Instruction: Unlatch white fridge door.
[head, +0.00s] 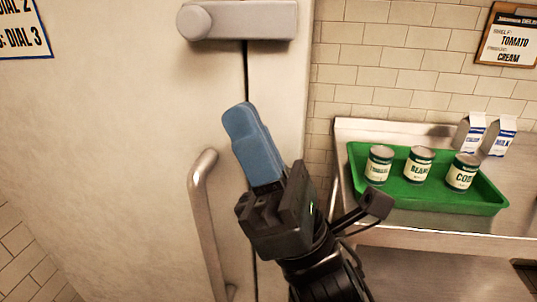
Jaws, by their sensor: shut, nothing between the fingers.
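The white fridge door (120,130) fills the left of the head view and looks shut, with a dark vertical seam along its right side. A grey latch bar (245,20) lies level across the seam at the top, with a round pivot at its left end. A long metal handle (205,220) stands upright on the door, left of the seam. My gripper (243,118) has blue fingers that are shut and empty. It appears below the latch, in front of the seam and right of the handle; its distance from the door is hard to tell.
A metal counter (420,230) at the right holds a green tray (440,197) with three cans. Two cartons (483,135) stand behind the tray. A clipboard sign (508,38) hangs on the tiled wall. A door sign (22,30) shows dial text, partly cut off.

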